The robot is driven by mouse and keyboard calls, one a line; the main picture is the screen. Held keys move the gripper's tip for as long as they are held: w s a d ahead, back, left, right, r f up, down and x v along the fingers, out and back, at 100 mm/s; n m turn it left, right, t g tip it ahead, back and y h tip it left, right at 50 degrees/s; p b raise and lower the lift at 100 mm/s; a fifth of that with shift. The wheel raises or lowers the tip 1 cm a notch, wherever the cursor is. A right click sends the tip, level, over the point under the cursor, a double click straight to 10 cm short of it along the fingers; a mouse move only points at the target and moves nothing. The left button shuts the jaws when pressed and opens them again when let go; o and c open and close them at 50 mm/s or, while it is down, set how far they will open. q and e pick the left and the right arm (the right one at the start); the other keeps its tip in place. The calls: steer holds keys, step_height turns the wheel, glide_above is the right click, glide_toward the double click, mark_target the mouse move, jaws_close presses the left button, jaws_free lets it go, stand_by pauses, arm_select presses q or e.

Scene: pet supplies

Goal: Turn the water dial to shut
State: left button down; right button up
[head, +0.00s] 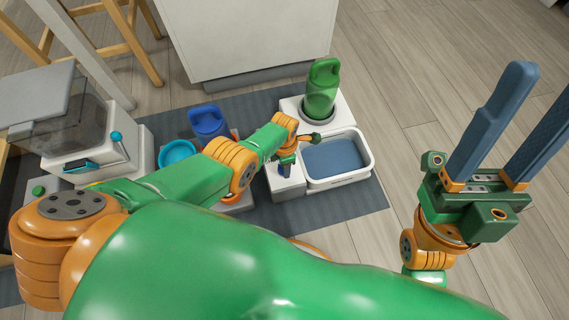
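A white water station holds a green bottle (321,92) at the back and a white basin (367,160) of bluish water in front. A small white block (284,189) stands at the basin's left side. My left gripper (287,168) points down over this block, its blue fingers small and close to it. Whether they touch or grip anything is unclear. I cannot make out the water dial; the gripper and wrist cover the top of the block. My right gripper (510,125) is raised at the right, open and empty, its long blue fingers wide apart.
A blue bottle (208,121) and a turquoise bowl (177,153) stand left of my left forearm. A feeder (95,165) with a clear bin stands at far left. A white cabinet (245,38) is behind; wooden floor is clear at right.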

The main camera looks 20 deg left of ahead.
arm_select(q)
steer(key=shift+s+a, duration=0.1)
steer(key=shift+s, duration=0.05)
steer(key=shift+c, duration=1.7)
jaws_free()
